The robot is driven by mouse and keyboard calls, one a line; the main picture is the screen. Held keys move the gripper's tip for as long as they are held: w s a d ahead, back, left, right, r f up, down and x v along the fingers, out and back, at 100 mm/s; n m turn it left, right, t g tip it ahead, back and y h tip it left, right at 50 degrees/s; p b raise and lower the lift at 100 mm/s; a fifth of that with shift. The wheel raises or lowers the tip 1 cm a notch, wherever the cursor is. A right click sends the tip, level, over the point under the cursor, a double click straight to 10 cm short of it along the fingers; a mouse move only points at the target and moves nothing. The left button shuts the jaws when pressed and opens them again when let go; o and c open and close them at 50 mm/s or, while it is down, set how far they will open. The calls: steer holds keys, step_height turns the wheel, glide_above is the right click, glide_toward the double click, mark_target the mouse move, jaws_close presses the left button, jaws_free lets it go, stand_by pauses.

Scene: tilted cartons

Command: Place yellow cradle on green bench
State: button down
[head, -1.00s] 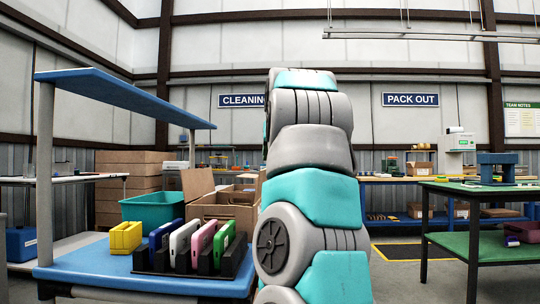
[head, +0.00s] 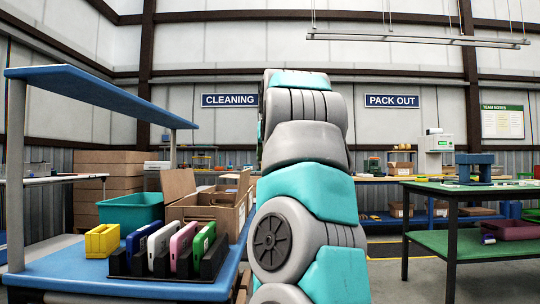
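The yellow cradle (head: 102,241) stands on the blue-topped cart (head: 45,268) at the left, left of a black rack (head: 125,263). The green bench (head: 472,188) is at the right, with a green top and a lower green shelf. My arm rises through the middle of the head view, and its end is not visible. I cannot see my gripper or whether it holds anything.
The black rack holds blue, white, pink and green devices (head: 205,238). A teal bin (head: 130,210) and an open carton (head: 222,207) stand behind it. A blue machine (head: 475,167) is on the green bench, and a maroon bin (head: 512,230) is on its lower shelf. Floor shows between cart and bench.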

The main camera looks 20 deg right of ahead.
steer(key=shift+w+d, duration=0.1)
steer(key=shift+d, duration=0.05)
steer(key=shift+d+f, duration=0.15)
steer(key=shift+d, duration=0.45)
steer(key=shift+w+d+f, duration=0.25)
steer(key=shift+d+f, duration=0.05)
steer(key=shift+d, duration=0.2)
steer(key=shift+w+d+f, duration=0.2)
steer(key=shift+d+f, duration=0.05)
steer(key=shift+d, duration=0.2)
steer(key=shift+w+d+f, duration=0.1)
steer(key=shift+d+f, duration=0.05)
steer(key=shift+f, duration=0.05)
